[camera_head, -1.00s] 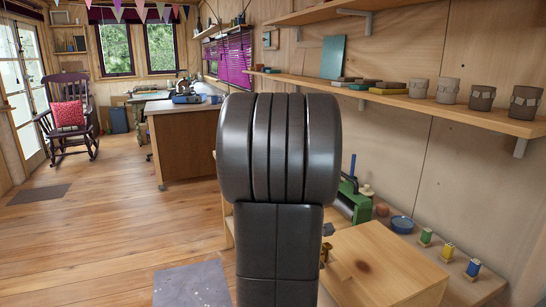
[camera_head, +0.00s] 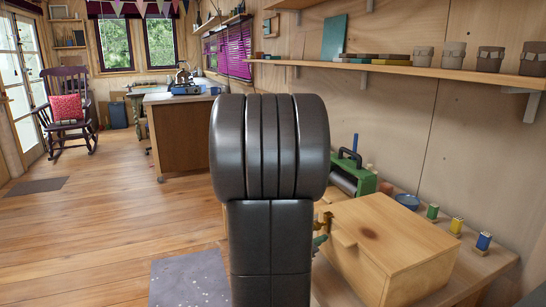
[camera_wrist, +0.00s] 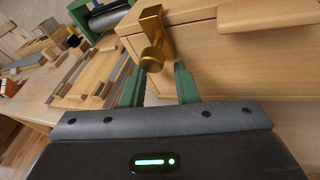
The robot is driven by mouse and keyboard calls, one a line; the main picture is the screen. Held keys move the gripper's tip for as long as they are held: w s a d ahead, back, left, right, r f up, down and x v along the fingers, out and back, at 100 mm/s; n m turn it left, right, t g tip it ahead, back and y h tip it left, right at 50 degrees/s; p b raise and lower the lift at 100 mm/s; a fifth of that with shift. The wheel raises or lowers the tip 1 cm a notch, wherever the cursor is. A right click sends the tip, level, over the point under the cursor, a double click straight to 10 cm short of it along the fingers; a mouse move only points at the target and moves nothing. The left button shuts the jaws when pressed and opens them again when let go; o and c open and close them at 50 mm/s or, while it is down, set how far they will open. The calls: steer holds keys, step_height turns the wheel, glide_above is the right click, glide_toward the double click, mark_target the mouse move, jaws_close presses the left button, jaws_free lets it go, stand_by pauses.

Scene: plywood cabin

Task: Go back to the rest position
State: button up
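My gripper (camera_wrist: 158,72) shows in the wrist view with its two green fingers apart and nothing held between them. A brass latch or handle (camera_wrist: 153,40) on a wooden box (camera_wrist: 215,45) lies just beyond the fingertips. I cannot tell whether they touch it. In the head view my dark arm stands upright in the middle and hides most of the gripper. A bit of green finger shows at its right, beside the wooden box (camera_head: 400,235) and its brass part (camera_head: 325,221).
Beside the box are a green machine (camera_head: 355,178), a blue bowl (camera_head: 407,201) and three thread spools (camera_head: 456,226). A wall shelf (camera_head: 450,73) with pots runs above. The wooden floor (camera_head: 110,240) at left is open, with a grey mat (camera_head: 190,280).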

steer(key=h+b, duration=0.1)
steer(key=f+t+h+b, duration=0.1)
steer(key=b, duration=0.1)
steer(key=shift+d+f+n, duration=0.15)
steer(key=shift+f+n, duration=0.15)
steer(key=shift+n, duration=0.1)
steer(key=shift+s+a+r, duration=0.2)
steer(key=shift+s+a, duration=0.15)
steer(key=shift+a, duration=0.1)
steer(key=shift+s+a+r, duration=0.2)
steer(key=shift+s+a, duration=0.1)
steer(key=shift+a, duration=0.15)
steer(key=shift+s+a+p, duration=0.3)
steer(key=shift+s+a, duration=0.15)
steer(key=shift+s, duration=0.1)
